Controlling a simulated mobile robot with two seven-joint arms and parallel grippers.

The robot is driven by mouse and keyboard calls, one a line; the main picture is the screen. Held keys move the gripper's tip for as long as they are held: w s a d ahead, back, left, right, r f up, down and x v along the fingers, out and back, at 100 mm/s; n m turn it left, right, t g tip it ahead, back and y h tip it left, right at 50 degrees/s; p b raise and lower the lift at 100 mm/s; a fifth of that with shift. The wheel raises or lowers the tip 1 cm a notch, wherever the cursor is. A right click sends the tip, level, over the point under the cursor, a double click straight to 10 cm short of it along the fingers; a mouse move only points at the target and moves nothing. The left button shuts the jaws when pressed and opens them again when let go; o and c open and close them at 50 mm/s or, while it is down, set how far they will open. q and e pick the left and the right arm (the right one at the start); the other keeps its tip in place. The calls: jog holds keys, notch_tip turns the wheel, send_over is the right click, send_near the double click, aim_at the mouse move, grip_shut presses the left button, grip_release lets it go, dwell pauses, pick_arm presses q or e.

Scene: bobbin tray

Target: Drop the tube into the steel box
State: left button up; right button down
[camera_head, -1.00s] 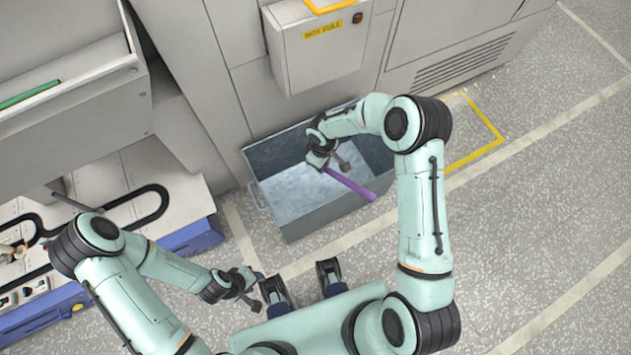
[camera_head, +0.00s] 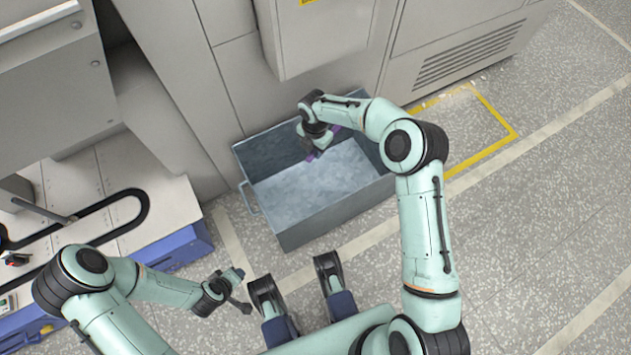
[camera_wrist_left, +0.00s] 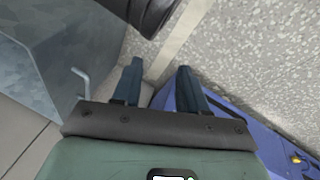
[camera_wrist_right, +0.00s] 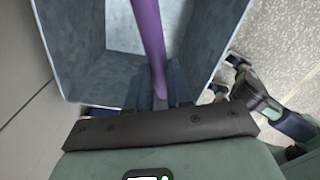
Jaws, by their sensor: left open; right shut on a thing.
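The steel box (camera_head: 318,217) stands open on the floor against the grey cabinet. Its bare floor shows around my right arm. My right gripper (camera_head: 318,148) is over the back part of the box. It is shut on the purple tube (camera_wrist_right: 149,40), which points away from the jaws over the box in the right wrist view. In the head view only small parts of the purple tube (camera_head: 312,156) show beside the gripper. My left gripper (camera_head: 240,287) is open and empty, outside the box to its lower left. In the left wrist view its fingers (camera_wrist_left: 158,85) are apart.
A grey cabinet (camera_head: 322,40) rises directly behind the box. A workbench with a blue base (camera_head: 180,243) and a black track stands at the left. Speckled floor (camera_head: 530,220) is clear at the right, with yellow marking beside the cabinet.

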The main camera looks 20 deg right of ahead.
notch_tip(320, 180, down, 6)
jog(key=shift+b, duration=1.25)
jog(key=c, duration=0.9)
grip_release()
jog(key=shift+c, duration=0.2)
pick_arm(q)
jog(key=s+f+g, duration=0.1)
jog(key=s+f, duration=0.3)
jog(key=shift+s+a+f+g, duration=0.2)
jog(key=shift+a+f+g, duration=0.1)
jog(key=shift+a, duration=0.1)
jog(key=shift+r, duration=0.1)
pick_arm(e)
jog(key=shift+r, duration=0.15)
notch_tip(320, 180, up, 12)
jog(key=p, duration=0.3)
jog(key=shift+r, duration=0.6)
pick_arm(q)
jog(key=w+d+r+t, duration=0.1)
jog(key=w+r, duration=0.2)
jog(key=r, duration=0.2)
jog(key=shift+w+d+t, duration=0.15)
jog(key=shift+w+t, duration=0.15)
